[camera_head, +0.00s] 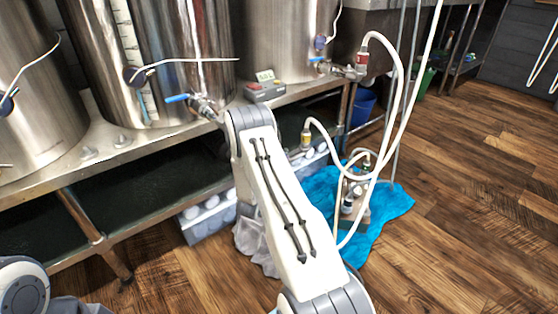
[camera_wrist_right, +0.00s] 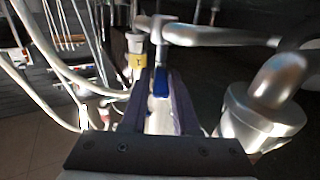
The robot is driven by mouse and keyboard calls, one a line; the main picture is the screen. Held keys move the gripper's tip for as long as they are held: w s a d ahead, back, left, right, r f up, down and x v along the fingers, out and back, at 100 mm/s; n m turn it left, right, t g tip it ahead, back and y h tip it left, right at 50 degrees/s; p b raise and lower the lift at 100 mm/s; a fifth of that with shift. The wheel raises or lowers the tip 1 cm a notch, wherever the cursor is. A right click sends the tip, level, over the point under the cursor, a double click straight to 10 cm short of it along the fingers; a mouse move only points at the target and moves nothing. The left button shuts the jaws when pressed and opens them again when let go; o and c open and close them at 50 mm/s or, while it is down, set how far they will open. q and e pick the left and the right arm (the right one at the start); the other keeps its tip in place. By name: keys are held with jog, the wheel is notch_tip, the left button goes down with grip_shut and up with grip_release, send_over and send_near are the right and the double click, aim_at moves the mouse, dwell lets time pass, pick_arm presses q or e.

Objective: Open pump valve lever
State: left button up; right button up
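In the right wrist view a blue lever (camera_wrist_right: 161,84) lies between the two dark fingers of my right gripper (camera_wrist_right: 160,80). The lever fills the narrow gap near the fingertips, and no space shows on either side of it. A silver pipe (camera_wrist_right: 215,36) runs across just beyond the fingertips. In the head view my right arm hides this gripper and the lever. The pump (camera_head: 352,195) stands on a blue cloth on the floor, with white hoses joined to it. My left gripper is out of view.
Steel kettles (camera_head: 165,50) stand on a metal bench (camera_head: 60,170), with a blue-handled valve (camera_head: 178,98) above its edge. A yellow-marked hose fitting (camera_head: 306,138) is right of my arm; it also shows in the wrist view (camera_wrist_right: 136,62). Wooden floor at the right is clear.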

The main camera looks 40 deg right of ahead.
jog(key=shift+o, duration=0.9)
jog(key=shift+a, duration=0.2)
jog(key=p+v, duration=0.4)
jog(key=v, duration=0.6)
jog(key=shift+s+p, duration=0.2)
jog(key=shift+p, duration=0.1)
